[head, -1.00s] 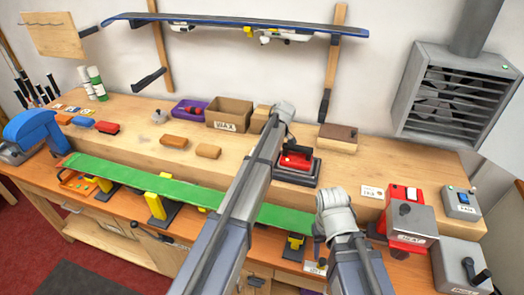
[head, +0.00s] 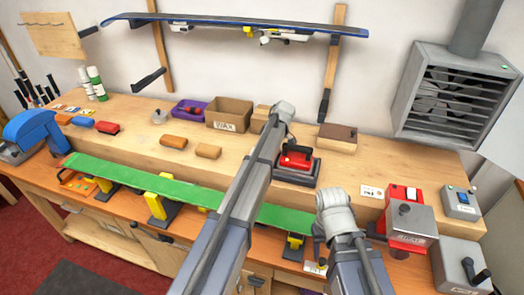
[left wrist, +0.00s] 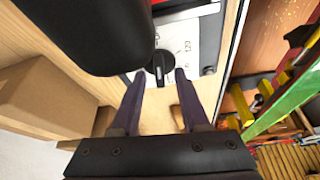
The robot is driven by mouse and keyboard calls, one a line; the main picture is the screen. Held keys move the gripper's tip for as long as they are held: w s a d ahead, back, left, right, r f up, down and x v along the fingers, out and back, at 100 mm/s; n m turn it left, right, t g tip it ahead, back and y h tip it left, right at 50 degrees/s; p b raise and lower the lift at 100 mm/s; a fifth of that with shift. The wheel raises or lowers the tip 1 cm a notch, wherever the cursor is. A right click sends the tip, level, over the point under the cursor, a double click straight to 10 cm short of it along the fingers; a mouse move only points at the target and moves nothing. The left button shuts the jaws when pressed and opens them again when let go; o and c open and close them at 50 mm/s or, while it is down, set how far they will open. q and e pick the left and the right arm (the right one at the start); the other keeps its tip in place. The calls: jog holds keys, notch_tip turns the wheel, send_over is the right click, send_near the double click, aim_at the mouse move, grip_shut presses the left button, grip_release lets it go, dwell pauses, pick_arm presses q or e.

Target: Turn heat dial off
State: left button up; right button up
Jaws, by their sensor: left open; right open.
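The waxing iron (head: 296,158), red with a dark handle, sits on a dark base on the bench. In the left wrist view its black heat dial (left wrist: 158,68) sits on a pale marked plate, and the setting is too small to read. My left gripper (left wrist: 160,74) is open, with its fingertips on either side of the dial. I cannot tell whether they touch it. In the head view my left arm hides the left gripper's fingers. My right gripper (head: 319,250) is open and empty, low beside the green ski's right end, partly hidden by its wrist.
A cardboard wax box (head: 228,115) and a purple tray (head: 188,110) stand behind. The green ski (head: 150,181) lies along the front on yellow supports. A red and grey machine (head: 410,225) and a grey switch box (head: 462,204) stand at the right.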

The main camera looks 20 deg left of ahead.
pick_arm(q)
jog(key=p+v, duration=0.7)
jog(key=shift+d+r, duration=0.2)
jog(key=shift+r, duration=0.15)
jog(key=shift+s, duration=0.15)
jog(key=s+d+f+m+h+b, duration=0.1)
jog(key=s+d+m, duration=0.3)
jog(key=s, duration=0.7)
jog(key=s+d+f+m+h+b, duration=0.1)
jog(key=s+d+f+m+b, duration=0.1)
jog(key=s+d+m, duration=0.3)
jog(key=s+d+f+m+g+h+b, duration=0.1)
jog(key=s+d+f+m, duration=0.2)
jog(key=s+m, duration=0.7)
jog(key=s+d, duration=0.1)
jog(key=s, duration=0.8)
jog(key=shift+s+d+m+b, duration=0.25)
jog(key=shift+m+b, duration=0.05)
